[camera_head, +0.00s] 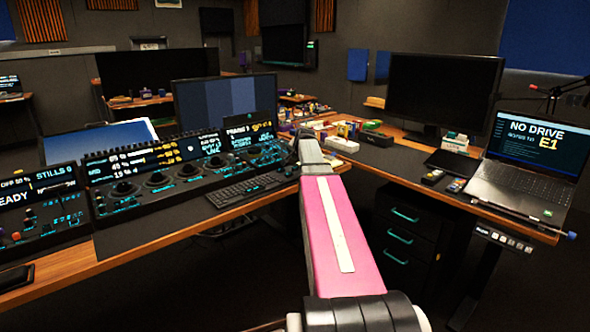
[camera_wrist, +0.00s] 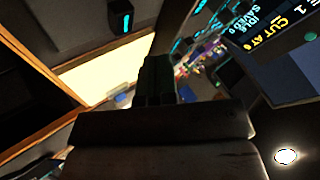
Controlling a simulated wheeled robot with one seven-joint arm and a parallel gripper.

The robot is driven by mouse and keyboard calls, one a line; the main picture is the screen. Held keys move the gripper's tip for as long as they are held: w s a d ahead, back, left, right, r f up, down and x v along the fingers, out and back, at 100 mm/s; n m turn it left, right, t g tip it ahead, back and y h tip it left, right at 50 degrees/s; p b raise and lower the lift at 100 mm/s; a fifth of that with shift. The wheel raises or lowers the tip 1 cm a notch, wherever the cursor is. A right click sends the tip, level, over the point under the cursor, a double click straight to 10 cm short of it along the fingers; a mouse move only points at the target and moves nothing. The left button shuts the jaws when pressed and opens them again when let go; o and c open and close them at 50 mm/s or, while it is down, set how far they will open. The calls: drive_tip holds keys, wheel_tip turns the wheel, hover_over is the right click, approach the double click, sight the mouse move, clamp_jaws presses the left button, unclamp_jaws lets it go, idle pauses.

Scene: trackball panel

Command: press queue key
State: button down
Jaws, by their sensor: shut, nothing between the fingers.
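A black trackball panel (camera_head: 158,180) with several dark balls and cyan-lit keys runs along the left desk, below a row of small lit screens. I cannot tell which key is the queue key; the labels are too small to read. My pink arm reaches forward, and my gripper (camera_head: 308,140) is at its far end, right of the panel and near the keyboard's right end. In the wrist view my gripper (camera_wrist: 157,65) is shut and empty, with its dark fingers together.
A black keyboard (camera_head: 246,189) lies on the desk between the panel and my arm. Small boxes (camera_head: 345,130) clutter the desk beyond my gripper. A laptop (camera_head: 525,165) and a monitor (camera_head: 443,88) stand on the right desk, above a drawer unit (camera_head: 408,235).

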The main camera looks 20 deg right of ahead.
sight(296, 167)
drive_tip(key=shift+f, duration=1.05)
drive_tip(key=shift+f, duration=0.1)
idle(1.3)
drive_tip(key=shift+f, duration=0.3)
drive_tip(key=shift+f, duration=0.5)
idle(0.8)
drive_tip(key=shift+r, duration=0.9)
drive_tip(key=shift+r, duration=0.1)
drive_tip(key=shift+r, duration=2.4)
